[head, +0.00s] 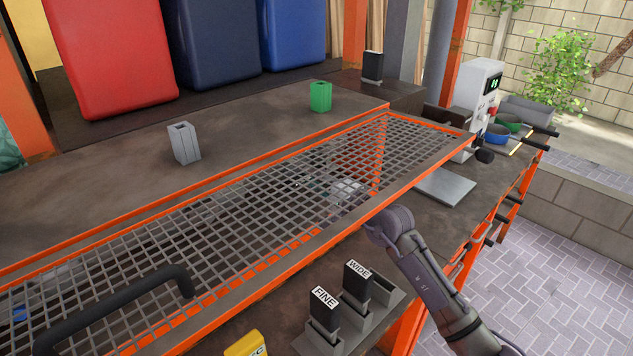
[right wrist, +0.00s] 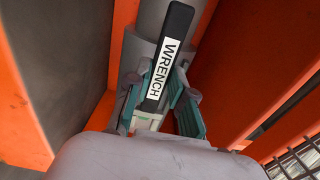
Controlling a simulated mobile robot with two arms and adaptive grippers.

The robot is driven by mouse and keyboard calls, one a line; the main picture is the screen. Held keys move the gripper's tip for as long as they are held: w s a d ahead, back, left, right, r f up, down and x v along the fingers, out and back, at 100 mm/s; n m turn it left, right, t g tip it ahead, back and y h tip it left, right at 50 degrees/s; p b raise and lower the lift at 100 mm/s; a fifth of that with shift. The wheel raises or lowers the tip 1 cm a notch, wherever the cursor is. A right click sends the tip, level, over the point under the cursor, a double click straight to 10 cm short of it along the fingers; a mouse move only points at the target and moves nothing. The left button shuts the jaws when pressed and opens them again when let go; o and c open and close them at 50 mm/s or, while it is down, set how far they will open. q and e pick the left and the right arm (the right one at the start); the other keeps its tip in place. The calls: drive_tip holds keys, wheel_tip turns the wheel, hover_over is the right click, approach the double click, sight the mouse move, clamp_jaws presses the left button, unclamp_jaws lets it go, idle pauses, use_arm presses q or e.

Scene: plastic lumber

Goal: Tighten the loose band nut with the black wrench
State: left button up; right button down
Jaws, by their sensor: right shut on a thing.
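In the right wrist view, the black wrench (right wrist: 175,40), with a white WRENCH label, sits between the fingers of my right gripper (right wrist: 158,95). The gripper is shut on it. A grey cylindrical part is behind the wrench, with orange walls on both sides. I cannot tell whether the wrench touches that part. In the head view, my right arm reaches to the front edge of the mesh guard (head: 240,210); a pale shape under the mesh may be its gripper. I cannot make out the band nut in either view. My left gripper is not in view.
Blocks labelled FINE (head: 323,310) and WIDE (head: 357,282) stand in grey holders at the front. A grey block (head: 183,142) and a green block (head: 320,96) stand behind the guard. A white device with a display (head: 483,95) is at the right. A black handle (head: 120,305) crosses the guard.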

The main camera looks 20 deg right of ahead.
drive_tip(key=shift+x, duration=0.9)
drive_tip(key=shift+d+r+m+p, duration=0.1)
drive_tip(key=shift+r+m+p, duration=0.9)
drive_tip(key=shift+m+p, duration=0.25)
drive_tip(key=shift+w+d+r+m+p, duration=0.15)
drive_tip(key=shift+r+m+p, duration=0.3)
drive_tip(key=shift+m+p, duration=0.25)
drive_tip(key=shift+d+r+m+p, duration=0.15)
drive_tip(key=shift+r+m+p, duration=0.25)
drive_tip(key=shift+m+p, duration=0.2)
drive_tip(key=shift+p+v, duration=0.55)
drive_tip(key=shift+v, duration=1.95)
